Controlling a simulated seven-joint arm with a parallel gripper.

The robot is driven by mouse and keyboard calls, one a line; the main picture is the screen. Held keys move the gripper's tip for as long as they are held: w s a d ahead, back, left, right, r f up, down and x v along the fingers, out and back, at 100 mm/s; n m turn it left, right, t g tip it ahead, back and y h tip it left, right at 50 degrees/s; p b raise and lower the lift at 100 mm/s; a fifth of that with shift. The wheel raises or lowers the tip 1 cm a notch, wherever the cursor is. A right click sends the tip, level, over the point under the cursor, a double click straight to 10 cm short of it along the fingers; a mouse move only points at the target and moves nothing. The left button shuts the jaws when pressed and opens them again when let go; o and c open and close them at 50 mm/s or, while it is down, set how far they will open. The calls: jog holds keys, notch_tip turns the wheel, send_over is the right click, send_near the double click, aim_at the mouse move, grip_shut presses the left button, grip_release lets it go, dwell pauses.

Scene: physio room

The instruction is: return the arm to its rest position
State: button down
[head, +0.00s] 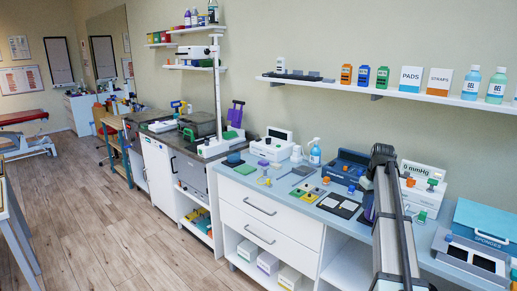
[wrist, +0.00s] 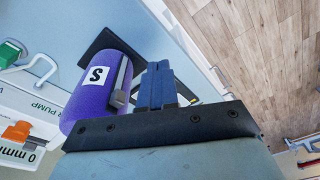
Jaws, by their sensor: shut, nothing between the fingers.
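My arm (head: 397,230) rises from the bottom right of the head view and reaches over the blue-grey counter (head: 328,207). In the wrist view my gripper (wrist: 158,84) has its two blue fingers together, with nothing between them. A purple roll marked S (wrist: 98,88) is just left of the fingers, with a grey strip on its near side. I cannot tell whether the fingers touch it. A purple piece (head: 368,206) shows beside my arm in the head view, mostly hidden. The fingertips are hidden there.
A white pump box (head: 421,192) with a 0 mmHg display stands right of my arm. A dark case (head: 346,169) stands to the left.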

jog(key=s+a+f+m+g, duration=0.1)
jog(key=s+a+f, duration=0.45)
jog(key=f, duration=0.75)
jog(key=s+a+f+g, duration=0.2)
jog(key=s+a+f, duration=0.4)
jog(key=f, duration=0.8)
jog(key=s+a+f+m+g, duration=0.1)
jog(key=s+a+f, duration=0.5)
jog(key=f, duration=0.7)
jog(key=s+a+f+g, duration=0.1)
jog(key=s+a+f, duration=0.2)
jog(key=s, duration=0.9)
jog(key=s+a+f+g, duration=0.1)
jog(key=s+a+f, duration=0.2)
jog(key=s+f, duration=0.5)
jog(key=s+a+f+g, duration=0.2)
jog(key=s+f, duration=0.4)
jog(key=s, duration=1.2)
jog(key=shift+s+a+f+m+h, duration=0.15)
jog(key=shift+a+m+h, duration=0.15)
jog(key=shift+a+m, duration=0.15)
jog(key=c, duration=1.8)
grip_release()
